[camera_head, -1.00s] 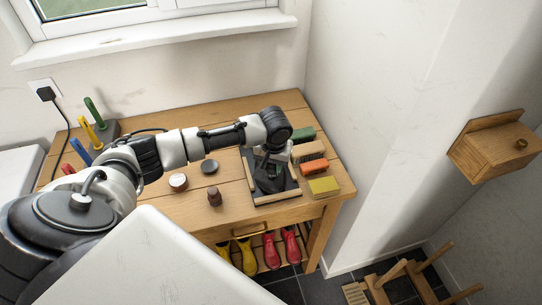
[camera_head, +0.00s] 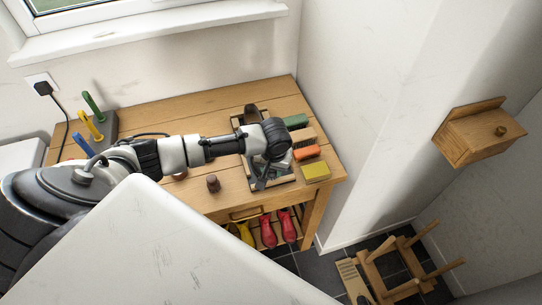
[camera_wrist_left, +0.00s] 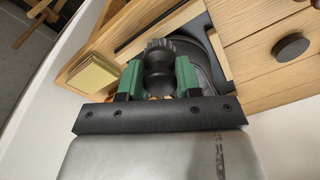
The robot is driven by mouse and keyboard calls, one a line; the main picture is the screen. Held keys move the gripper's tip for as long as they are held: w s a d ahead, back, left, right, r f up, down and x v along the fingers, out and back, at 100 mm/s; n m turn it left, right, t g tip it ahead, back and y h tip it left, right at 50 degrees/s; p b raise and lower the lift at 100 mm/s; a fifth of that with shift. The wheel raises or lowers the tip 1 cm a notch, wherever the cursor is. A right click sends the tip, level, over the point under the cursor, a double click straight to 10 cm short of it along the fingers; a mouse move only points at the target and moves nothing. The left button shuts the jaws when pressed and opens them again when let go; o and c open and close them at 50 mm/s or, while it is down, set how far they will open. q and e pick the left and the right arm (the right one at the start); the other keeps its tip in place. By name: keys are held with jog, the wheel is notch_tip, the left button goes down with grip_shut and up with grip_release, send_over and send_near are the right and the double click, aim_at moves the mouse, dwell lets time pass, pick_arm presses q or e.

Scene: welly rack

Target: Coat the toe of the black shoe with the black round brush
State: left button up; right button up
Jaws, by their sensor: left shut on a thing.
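My left gripper (camera_wrist_left: 158,80), with green finger pads, is shut on the black round brush (camera_wrist_left: 158,58) in the left wrist view. The brush's ridged end points away from my wrist. The black shoe (camera_wrist_left: 207,58) shows as a dark curved shape just behind and right of the brush; I cannot tell whether they touch. In the head view the left gripper (camera_head: 277,167) is low over the front half of the wood-edged tray, and the brush is hard to make out. A dark end of the shoe (camera_head: 251,111) shows behind my arm; its middle is hidden. My right gripper is not in view.
A dark round tin (camera_wrist_left: 291,47) shows in the wrist view.

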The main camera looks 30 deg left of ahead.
pick_arm(q)
jog(key=shift+w+a+r, duration=0.1)
jog(key=shift+w+a, duration=1.05)
jog(key=shift+a, duration=0.2)
jog(key=shift+w+a+r, duration=0.15)
jog(key=shift+w+a, duration=0.9)
jog(key=shift+a, duration=0.25)
jog(key=shift+w+d+r+p, duration=0.15)
jog(key=shift+d+r+p, duration=0.05)
jog(key=shift+p, duration=0.2)
jog(key=shift+d, duration=0.1)
jog(key=shift+s+d+p, duration=0.2)
jog(key=shift+p, duration=0.4)
jog(key=shift+s+d+f+p, duration=0.15)
jog(key=shift+s+d+p, duration=0.55)
jog(key=shift+d+p, duration=0.15)
jog(key=shift+s+d+f, duration=0.25)
jog(key=shift+s+d, duration=0.4)
jog(key=shift+d, duration=0.1)
jog(key=shift+s+d+f, duration=0.25)
jog(key=shift+s+d, duration=0.35)
jog(key=shift+d, duration=0.15)
jog(key=shift+w+a+r, duration=0.15)
jog(key=shift+w+a, duration=1.1)
jog(key=shift+a, duration=0.25)
